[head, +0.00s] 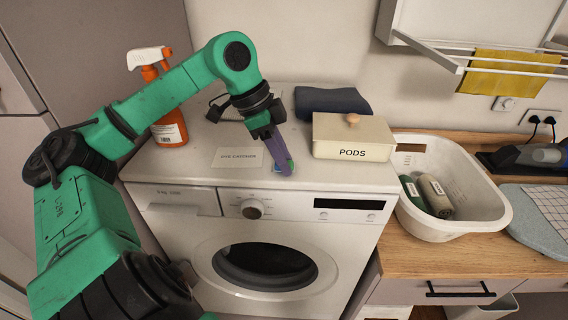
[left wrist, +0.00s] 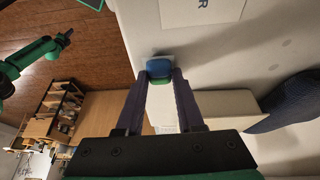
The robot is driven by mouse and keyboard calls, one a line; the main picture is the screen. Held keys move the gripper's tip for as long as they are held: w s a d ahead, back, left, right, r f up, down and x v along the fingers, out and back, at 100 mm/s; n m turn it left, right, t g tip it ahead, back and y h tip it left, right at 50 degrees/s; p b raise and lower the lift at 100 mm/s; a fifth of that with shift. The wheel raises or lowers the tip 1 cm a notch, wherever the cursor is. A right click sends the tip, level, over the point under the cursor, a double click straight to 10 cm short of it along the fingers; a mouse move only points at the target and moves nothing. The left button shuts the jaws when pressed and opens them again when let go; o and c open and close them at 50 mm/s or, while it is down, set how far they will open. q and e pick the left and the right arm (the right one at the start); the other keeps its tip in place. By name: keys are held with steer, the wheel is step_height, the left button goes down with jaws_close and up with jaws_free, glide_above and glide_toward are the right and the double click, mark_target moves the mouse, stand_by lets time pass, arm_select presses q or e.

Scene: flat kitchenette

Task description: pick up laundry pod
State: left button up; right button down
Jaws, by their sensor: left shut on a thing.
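My left gripper (head: 284,168) reaches down to the front edge of the washing machine top, just left of the box marked PODS. In the left wrist view the laundry pod (left wrist: 159,69) is a small blue and green block between the two purple fingertips (left wrist: 160,76). The gripper is shut on it. In the head view the fingers hide most of the pod, and a bit of blue shows beside them. I cannot tell whether the pod still touches the top.
The cream PODS box (head: 352,138) has a wooden knob. A label card (head: 237,157) lies left of the gripper. An orange spray bottle (head: 170,125) stands at the back left. A dark folded cloth (head: 332,101) lies behind.

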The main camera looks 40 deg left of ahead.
arm_select(q)
step_height(320, 180, up, 10)
stand_by(0.5)
stand_by(0.3)
